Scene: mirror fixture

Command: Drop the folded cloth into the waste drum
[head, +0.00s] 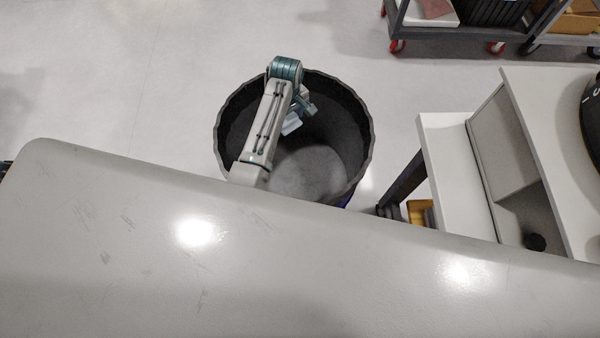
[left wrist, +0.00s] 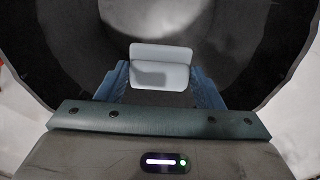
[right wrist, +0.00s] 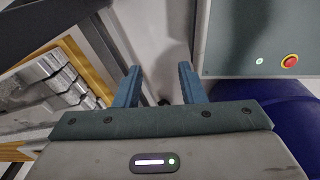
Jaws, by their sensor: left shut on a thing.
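The waste drum (head: 364,145) is a wide, dark, open-topped bin beyond the table's far edge in the head view. Its dark inner wall also surrounds the left wrist view (left wrist: 258,50). My left gripper (head: 300,112) hangs over the drum's mouth, pointing down into it. The folded cloth (left wrist: 160,54) is a small pale blue-white pad held between the left fingers (left wrist: 160,82). It shows partly beside the gripper in the head view (head: 291,125). My right gripper (right wrist: 158,84) is open and empty in its wrist view and outside the head view.
A grey table (head: 300,270) fills the front. A white shelf unit (head: 450,160) stands right of the drum, and a cart with red wheels (head: 455,40) is at the back. The right wrist view shows a panel with a red button (right wrist: 289,61) and a blue rounded object (right wrist: 290,115).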

